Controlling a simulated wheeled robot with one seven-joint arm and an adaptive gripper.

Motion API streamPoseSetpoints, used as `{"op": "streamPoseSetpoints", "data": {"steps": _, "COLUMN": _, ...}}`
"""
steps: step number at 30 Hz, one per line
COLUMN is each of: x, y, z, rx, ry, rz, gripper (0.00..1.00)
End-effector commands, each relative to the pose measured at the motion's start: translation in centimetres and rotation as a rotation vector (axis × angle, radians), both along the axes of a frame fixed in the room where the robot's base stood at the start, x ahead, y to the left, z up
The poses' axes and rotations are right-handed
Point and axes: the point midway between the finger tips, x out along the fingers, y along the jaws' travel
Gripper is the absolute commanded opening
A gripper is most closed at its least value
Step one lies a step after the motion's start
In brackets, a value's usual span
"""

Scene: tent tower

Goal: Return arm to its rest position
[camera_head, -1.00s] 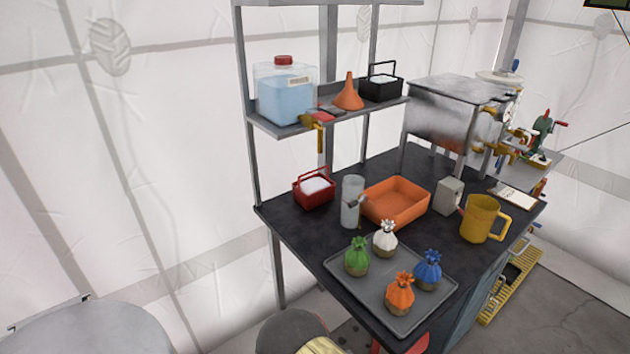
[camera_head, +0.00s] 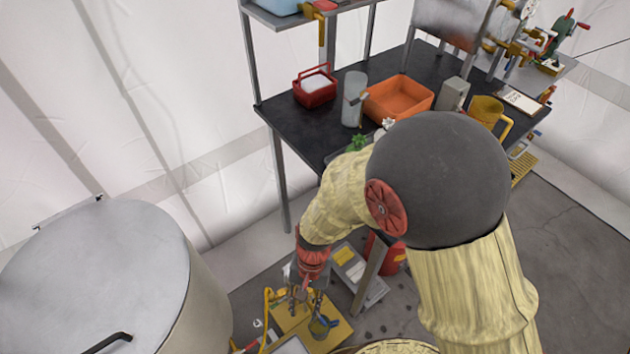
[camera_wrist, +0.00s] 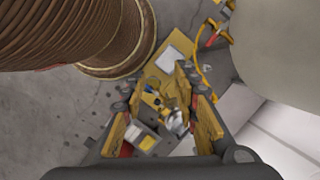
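My arm, in pale yellow sleeving, reaches across the right half of the head view and bends down toward the lower left. My gripper (camera_head: 304,290) hangs low beside the table, pointing down over the floor. In the wrist view my gripper (camera_wrist: 162,98) has its two yellow-padded fingers spread apart. I see nothing held between them, only floor items below. My arm hides most of the grey tray and the small topped pots on it; a green top (camera_head: 358,144) and a white top (camera_head: 387,124) still show.
The dark table (camera_head: 300,127) carries a red basket (camera_head: 315,88), a clear cylinder (camera_head: 353,98), an orange bin (camera_head: 398,98) and a yellow mug (camera_head: 486,109). A large grey drum (camera_head: 100,275) stands at left. Boxes and a yellow case (camera_head: 335,335) lie below my gripper.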

Motion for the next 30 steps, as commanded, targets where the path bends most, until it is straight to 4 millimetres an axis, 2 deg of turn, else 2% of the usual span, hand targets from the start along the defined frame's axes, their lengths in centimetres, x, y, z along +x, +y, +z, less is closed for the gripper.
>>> {"op": "streamPoseSetpoints", "data": {"steps": 1, "x": 0.7, "y": -0.8, "z": 2.7, "rx": 0.024, "ry": -0.030, "rz": 0.056, "gripper": 0.30}}
{"op": "streamPoseSetpoints", "data": {"steps": 3, "x": 1.3, "y": -2.1, "z": 5.7, "rx": 0.046, "ry": -0.065, "rz": 0.140, "gripper": 0.30}}
{"op": "streamPoseSetpoints", "data": {"steps": 9, "x": 2.3, "y": -6.5, "z": 13.6, "rx": 0.069, "ry": -0.181, "rz": 0.318, "gripper": 0.30}}
{"op": "streamPoseSetpoints", "data": {"steps": 14, "x": 2.5, "y": -10.2, "z": 19.3, "rx": 0.049, "ry": -0.288, "rz": 0.394, "gripper": 0.30}}
{"op": "streamPoseSetpoints", "data": {"steps": 24, "x": 2.4, "y": -17.5, "z": 30.4, "rx": -0.053, "ry": -0.582, "rz": 0.332, "gripper": 0.30}}
{"op": "streamPoseSetpoints", "data": {"steps": 30, "x": 2.2, "y": -20.0, "z": 36.1, "rx": -0.093, "ry": -0.751, "rz": 0.238, "gripper": 0.30}}
